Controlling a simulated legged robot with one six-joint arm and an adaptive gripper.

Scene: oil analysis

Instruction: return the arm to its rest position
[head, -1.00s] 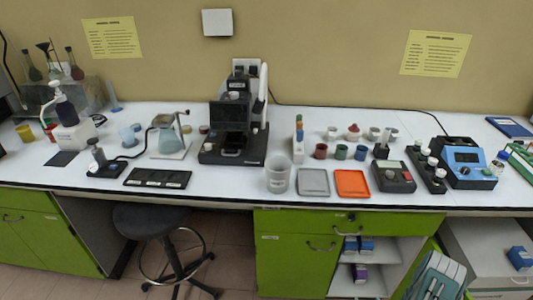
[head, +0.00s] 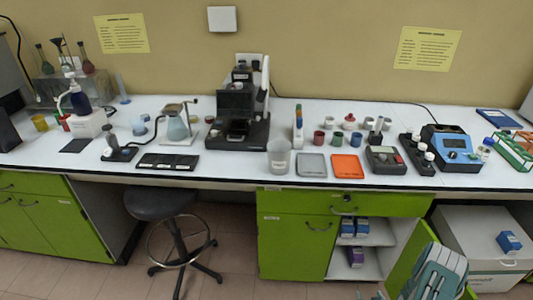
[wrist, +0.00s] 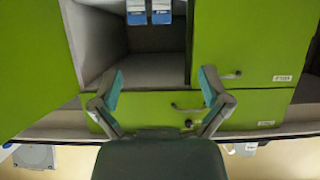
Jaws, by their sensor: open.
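My gripper (wrist: 161,80) is open and empty in the wrist view, its two fingers spread apart with teal inner pads. The wrist picture appears upside down. The fingers lie in front of the open green cabinet (wrist: 240,45), and I see nothing between them. In the head view my arm (head: 437,270) shows at the lower right, below the counter and in front of the open cabinet door. Most of the arm is outside that view.
Blue boxes (head: 354,227) sit in the open cabinet.

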